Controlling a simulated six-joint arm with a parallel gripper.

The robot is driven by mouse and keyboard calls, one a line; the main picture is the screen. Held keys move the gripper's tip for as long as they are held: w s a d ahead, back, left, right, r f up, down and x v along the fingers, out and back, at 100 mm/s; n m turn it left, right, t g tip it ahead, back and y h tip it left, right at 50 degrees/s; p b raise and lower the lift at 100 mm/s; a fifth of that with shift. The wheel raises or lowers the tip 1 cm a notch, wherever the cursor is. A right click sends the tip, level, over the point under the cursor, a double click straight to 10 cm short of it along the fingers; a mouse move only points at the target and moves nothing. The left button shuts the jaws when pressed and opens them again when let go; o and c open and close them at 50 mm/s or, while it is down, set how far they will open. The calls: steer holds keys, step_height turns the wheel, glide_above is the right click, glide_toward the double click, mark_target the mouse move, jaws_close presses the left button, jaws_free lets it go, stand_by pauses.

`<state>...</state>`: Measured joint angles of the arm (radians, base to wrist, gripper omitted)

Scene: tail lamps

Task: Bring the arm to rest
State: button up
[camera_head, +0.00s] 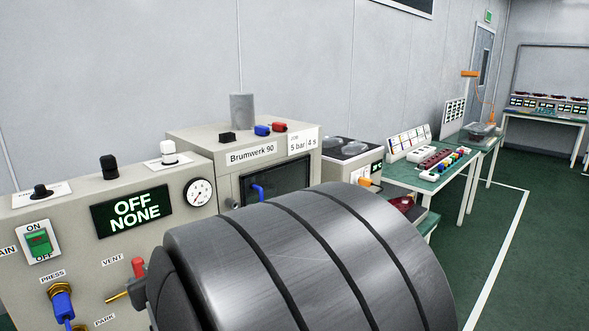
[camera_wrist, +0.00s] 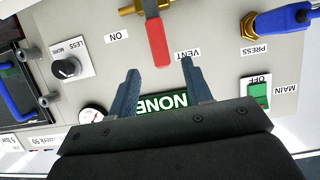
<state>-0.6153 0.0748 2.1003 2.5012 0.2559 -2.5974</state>
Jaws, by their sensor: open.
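My gripper (camera_wrist: 159,67) is open in the wrist view, its two dark blue-grey fingers apart with nothing between them touching. It faces the beige control panel, which appears upside down there. A red valve handle (camera_wrist: 157,42) on a brass fitting lies just beyond the fingertips, in line with the gap. The handle (camera_head: 138,267) also shows in the head view, beside the VENT label. My large grey arm link fills the lower middle of the head view and hides most of the gripper. The panel display (camera_head: 134,211) reads OFF NONE.
A Brumwerk 90 cabinet (camera_head: 203,149) stands behind my arm.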

steer(key=shift+x, duration=2.85)
steer(key=v, duration=1.4)
steer(key=x, duration=1.8)
steer(key=shift+d, duration=0.1)
steer(key=shift+w+d+m, duration=0.2)
steer(key=shift+d+m, duration=0.15)
steer(key=shift+m, duration=0.15)
steer(key=shift+y, duration=0.3)
